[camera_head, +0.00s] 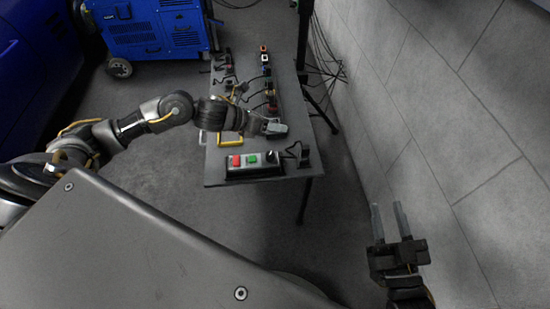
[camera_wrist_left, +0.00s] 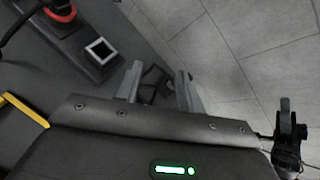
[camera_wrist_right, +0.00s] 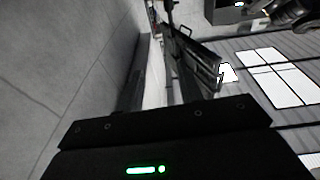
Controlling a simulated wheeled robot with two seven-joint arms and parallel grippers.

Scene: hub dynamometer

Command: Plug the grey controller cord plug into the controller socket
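The controller (camera_head: 252,164) is a box with a red and a green button at the table's near end. My left gripper (camera_head: 276,128) is above the table just behind the controller. Its fingers (camera_wrist_left: 160,85) are apart and empty. My right gripper (camera_head: 388,212) is open and empty, away from the table near the wall.
The grey table (camera_head: 216,172) carries several connectors and a yellow handle (camera_head: 230,139) behind the controller. A square white-rimmed socket (camera_wrist_left: 101,51) sits left of my left fingers. The tiled wall (camera_head: 430,100) bounds the right. A blue machine (camera_head: 150,30) stands at the back left.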

